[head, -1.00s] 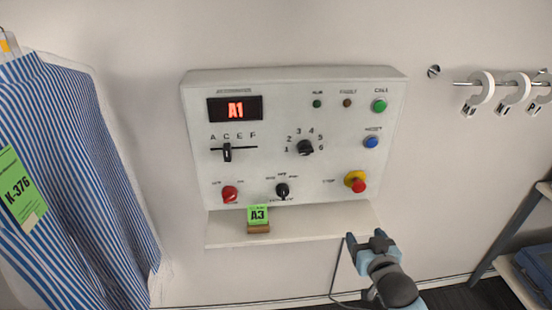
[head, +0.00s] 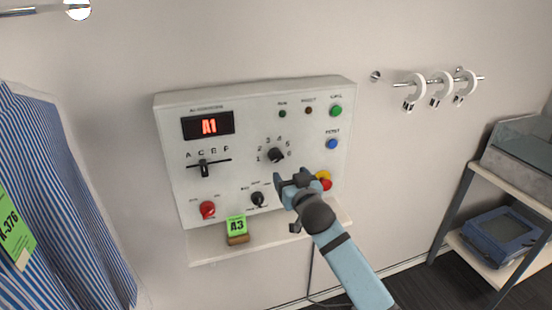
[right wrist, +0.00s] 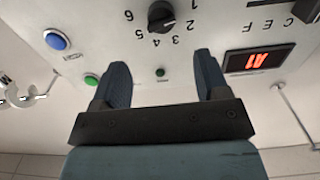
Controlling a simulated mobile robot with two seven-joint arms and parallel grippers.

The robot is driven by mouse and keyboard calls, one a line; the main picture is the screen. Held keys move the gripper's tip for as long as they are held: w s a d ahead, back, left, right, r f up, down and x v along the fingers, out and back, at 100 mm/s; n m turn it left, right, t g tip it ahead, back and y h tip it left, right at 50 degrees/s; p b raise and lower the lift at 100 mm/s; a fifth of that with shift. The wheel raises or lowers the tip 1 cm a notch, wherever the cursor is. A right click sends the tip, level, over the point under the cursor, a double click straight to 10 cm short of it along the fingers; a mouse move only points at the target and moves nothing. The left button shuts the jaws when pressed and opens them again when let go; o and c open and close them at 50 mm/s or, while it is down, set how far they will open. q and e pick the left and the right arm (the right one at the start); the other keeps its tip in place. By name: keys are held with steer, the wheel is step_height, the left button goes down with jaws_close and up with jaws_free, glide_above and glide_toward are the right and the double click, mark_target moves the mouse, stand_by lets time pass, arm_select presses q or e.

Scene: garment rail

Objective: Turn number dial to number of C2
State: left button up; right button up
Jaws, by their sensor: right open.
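The number dial (head: 276,155) is a black knob on the white control panel, ringed by numbers 1 to 6. It also shows upside down at the top of the right wrist view (right wrist: 160,16). Its exact pointer direction is hard to tell. The red display (head: 209,126) reads A1. The letter slider (head: 204,169) sits below it, near C. My right gripper (head: 290,180) is in front of the panel, just below the dial in the head view. In the right wrist view its fingers (right wrist: 162,75) are apart with nothing between them. My left gripper is out of view.
A red knob (head: 208,209), a black lower knob (head: 257,198), a blue button (head: 332,144) and a partly hidden red-and-yellow stop button (head: 325,182) surround the dial. A green A3 card (head: 236,226) stands on the ledge (head: 205,249). A striped shirt (head: 60,200) hangs left.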

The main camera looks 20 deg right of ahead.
mark_target(278, 160)
steer(key=w, duration=0.3)
steer(key=w+p, duration=0.1)
steer(key=w, duration=0.6)
steer(key=shift+a, duration=0.3)
steer(key=c, duration=0.9)
